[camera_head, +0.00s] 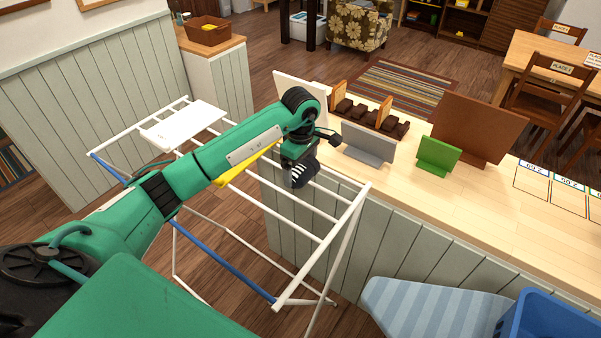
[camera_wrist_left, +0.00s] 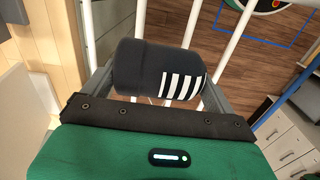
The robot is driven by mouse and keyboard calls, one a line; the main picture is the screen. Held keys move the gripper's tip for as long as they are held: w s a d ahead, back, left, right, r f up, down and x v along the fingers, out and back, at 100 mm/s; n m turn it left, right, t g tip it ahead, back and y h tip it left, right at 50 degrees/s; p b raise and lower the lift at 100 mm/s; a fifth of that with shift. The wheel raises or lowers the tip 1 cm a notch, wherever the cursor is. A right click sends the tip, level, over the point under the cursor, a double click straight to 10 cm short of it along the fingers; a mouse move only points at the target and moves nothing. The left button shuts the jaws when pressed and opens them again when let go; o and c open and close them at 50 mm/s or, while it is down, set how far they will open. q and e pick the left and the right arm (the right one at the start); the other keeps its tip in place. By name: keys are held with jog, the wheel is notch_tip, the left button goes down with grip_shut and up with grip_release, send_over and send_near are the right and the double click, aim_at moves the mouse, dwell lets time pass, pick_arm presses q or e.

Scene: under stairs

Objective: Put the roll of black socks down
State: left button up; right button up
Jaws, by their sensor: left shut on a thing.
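The roll of black socks (camera_wrist_left: 150,68), dark with white stripes at one end, is held between the fingers of my left gripper (camera_wrist_left: 158,75) in the left wrist view. In the head view the socks (camera_head: 299,174) show at the end of my left arm, beside the counter edge and over the white drying rack (camera_head: 335,238). My left gripper (camera_head: 290,170) is shut on the roll; its fingers are partly hidden in the head view. Whether the roll touches the rack bars cannot be told. My right gripper is not in view.
The wooden counter (camera_head: 475,215) on the right holds a grey stand (camera_head: 368,143), a green stand (camera_head: 438,155), a brown board (camera_head: 480,128) and a dark rack with dividers (camera_head: 370,115). A white board (camera_head: 185,125) lies on the drying rack. A blue bin (camera_head: 550,318) and striped ironing board (camera_head: 430,308) are lower right.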

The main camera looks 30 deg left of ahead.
aim_at(301, 175)
pick_arm(q)
notch_tip(301, 175, down, 3)
jog(key=shift+f+p, duration=0.1)
jog(key=shift+p, duration=0.5)
jog(key=shift+f+b, duration=0.3)
jog(key=o, duration=1.1)
